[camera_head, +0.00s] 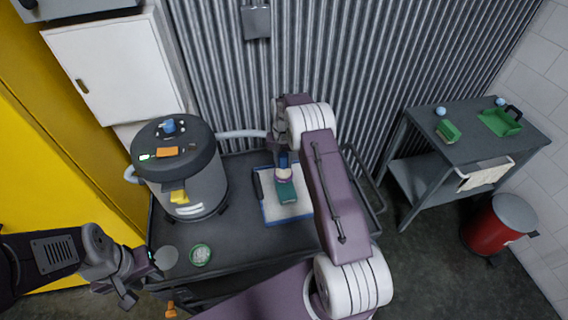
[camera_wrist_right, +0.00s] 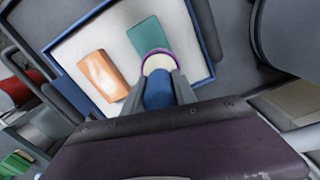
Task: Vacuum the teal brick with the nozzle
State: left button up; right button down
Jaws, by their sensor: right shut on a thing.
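The teal brick (camera_head: 286,192) lies in a white, blue-rimmed tray (camera_head: 268,210) on the dark cart. It also shows in the wrist view (camera_wrist_right: 148,36), beside an orange brick (camera_wrist_right: 102,75). My right gripper (camera_wrist_right: 162,88) is shut on the blue-handled nozzle (camera_wrist_right: 157,64), which has a pale head with a purple rim. The nozzle head overlaps the near end of the teal brick; whether it touches cannot be told. In the head view my right arm hides the tray's right part and the orange brick. My left gripper (camera_head: 141,284) is open and empty near the cart's front left corner.
A grey vacuum canister (camera_head: 190,183) stands at the cart's left, with a pale hose (camera_head: 240,134) running towards the nozzle. A green round item (camera_head: 200,254) lies at the cart's front. A side table (camera_head: 466,135) and red bin (camera_head: 497,228) stand right.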

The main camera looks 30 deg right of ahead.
jog(key=shift+w+d, duration=0.25)
jog(key=shift+w, duration=0.8)
jog(key=shift+s, duration=0.25)
jog(key=shift+s+a, duration=0.2)
jog(key=shift+s, duration=0.45)
jog(key=shift+s+a, duration=0.15)
jog(key=shift+s, duration=0.45)
jog(key=shift+s, duration=0.1)
jog(key=shift+s+a+p, duration=0.2)
jog(key=shift+s, duration=0.5)
jog(key=shift+s+a+p, duration=0.15)
jog(key=shift+s+p, duration=0.05)
jog(key=shift+s, duration=0.45)
dwell(0.3)
jog(key=shift+s+a, duration=0.2)
jog(key=shift+s, duration=0.55)
jog(key=shift+s+a, duration=0.15)
jog(key=shift+s, duration=0.55)
